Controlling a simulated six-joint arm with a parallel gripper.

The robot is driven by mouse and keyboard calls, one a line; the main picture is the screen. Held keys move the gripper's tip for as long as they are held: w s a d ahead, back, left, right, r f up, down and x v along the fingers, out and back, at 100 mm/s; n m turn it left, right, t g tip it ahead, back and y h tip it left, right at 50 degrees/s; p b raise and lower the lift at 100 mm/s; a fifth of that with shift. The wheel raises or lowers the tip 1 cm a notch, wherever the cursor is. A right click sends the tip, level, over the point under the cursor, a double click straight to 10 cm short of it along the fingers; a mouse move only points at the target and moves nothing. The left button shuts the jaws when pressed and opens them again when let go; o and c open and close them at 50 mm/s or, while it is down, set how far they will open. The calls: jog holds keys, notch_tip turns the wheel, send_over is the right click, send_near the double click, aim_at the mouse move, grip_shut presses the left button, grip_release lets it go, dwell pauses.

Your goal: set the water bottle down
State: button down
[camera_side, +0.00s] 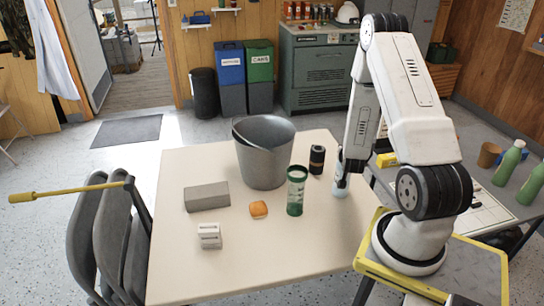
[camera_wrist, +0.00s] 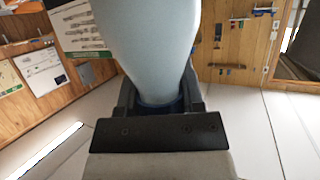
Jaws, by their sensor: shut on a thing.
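The water bottle, a pale blue-white bottle (camera_side: 340,190), is at the right edge of the cream table (camera_side: 190,262). It is mostly hidden behind my gripper (camera_side: 343,178) in the side view. My gripper is shut on it. In the wrist view the bottle (camera_wrist: 147,40) is large and close, held between the dark fingers (camera_wrist: 158,100), with a dark blue band low down. I cannot tell whether its base touches the table.
On the table are a grey bucket (camera_side: 264,165), a black can (camera_side: 317,160), a green-and-clear tumbler (camera_side: 296,196), an orange item (camera_side: 258,209), a grey block (camera_side: 207,197) and a white block (camera_side: 209,235). The front right of the tabletop is clear. Folding chairs (camera_side: 95,235) stand at left.

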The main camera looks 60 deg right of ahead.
jog(key=shift+c, duration=1.1)
grip_release()
jog(key=shift+f, duration=0.15)
jog(key=shift+r, duration=0.2)
jog(key=v, duration=0.7)
jog(key=shift+s+a, duration=0.15)
jog(key=shift+a, duration=0.05)
jog(key=shift+r, duration=0.1)
